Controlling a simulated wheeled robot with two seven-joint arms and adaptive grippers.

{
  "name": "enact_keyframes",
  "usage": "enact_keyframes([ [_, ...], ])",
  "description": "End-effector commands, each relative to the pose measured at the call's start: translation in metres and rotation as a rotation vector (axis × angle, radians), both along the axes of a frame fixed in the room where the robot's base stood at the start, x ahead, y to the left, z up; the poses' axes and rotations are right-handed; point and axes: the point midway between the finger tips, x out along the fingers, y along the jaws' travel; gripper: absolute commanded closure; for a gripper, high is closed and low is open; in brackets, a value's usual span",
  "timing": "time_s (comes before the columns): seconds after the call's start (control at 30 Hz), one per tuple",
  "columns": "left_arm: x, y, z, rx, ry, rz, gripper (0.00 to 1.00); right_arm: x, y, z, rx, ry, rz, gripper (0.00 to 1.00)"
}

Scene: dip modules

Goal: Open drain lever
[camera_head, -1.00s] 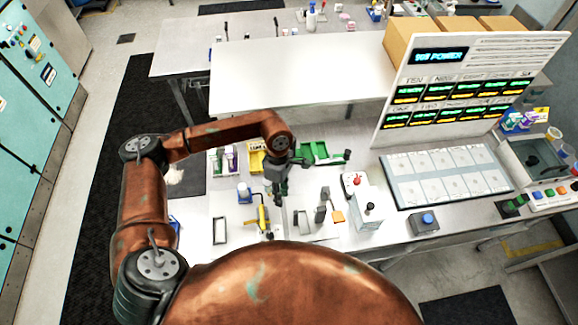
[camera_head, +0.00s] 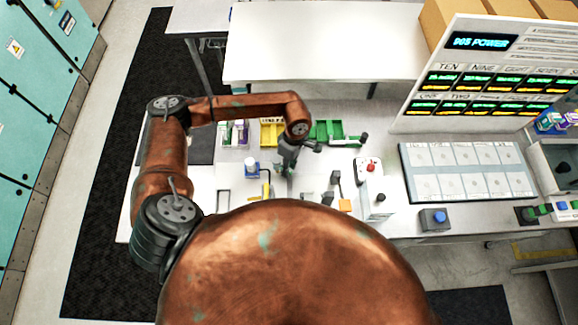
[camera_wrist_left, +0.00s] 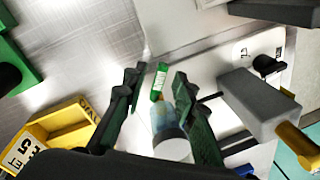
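I cannot tell for sure which part is the drain lever. A basin (camera_head: 556,166) is cut off at the right edge of the head view, with a small green-and-black fixture (camera_head: 532,213) in front of it. My left gripper (camera_head: 285,170) is far left of these, over the workbench (camera_head: 300,190) below the bins. In the left wrist view its fingers (camera_wrist_left: 158,88) stand apart. My right gripper is not in view.
A yellow bin (camera_head: 272,133) and green bin (camera_head: 327,131) lie above the gripper. A red-button box (camera_head: 368,165), a white box with black knob (camera_head: 377,205) and a blue-button box (camera_head: 433,218) stand to its right. A panel (camera_head: 470,100) rises behind the card tray (camera_head: 465,170).

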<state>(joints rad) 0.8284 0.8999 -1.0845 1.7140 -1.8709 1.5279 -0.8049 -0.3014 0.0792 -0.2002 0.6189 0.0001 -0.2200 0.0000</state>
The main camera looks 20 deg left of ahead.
Motion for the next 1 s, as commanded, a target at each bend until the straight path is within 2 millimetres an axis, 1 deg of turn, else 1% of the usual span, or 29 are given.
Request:
enact_keyframes([
  [0.1, -0.0003, 0.0001, -0.0037, 0.001, -0.001, 0.0, 0.74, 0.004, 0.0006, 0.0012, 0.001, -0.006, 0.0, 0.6],
  [0.3, -0.0002, 0.0002, -0.0042, 0.0, -0.001, 0.0, 0.74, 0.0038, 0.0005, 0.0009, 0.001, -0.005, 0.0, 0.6],
  [0.7, -0.0003, 0.0002, -0.0038, 0.0, -0.001, 0.0, 1.0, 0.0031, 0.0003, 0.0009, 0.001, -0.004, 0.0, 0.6],
  [1.0, 0.0, 0.0004, -0.004, 0.0, -0.001, 0.004, 1.0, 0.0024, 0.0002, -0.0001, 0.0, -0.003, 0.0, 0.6],
])
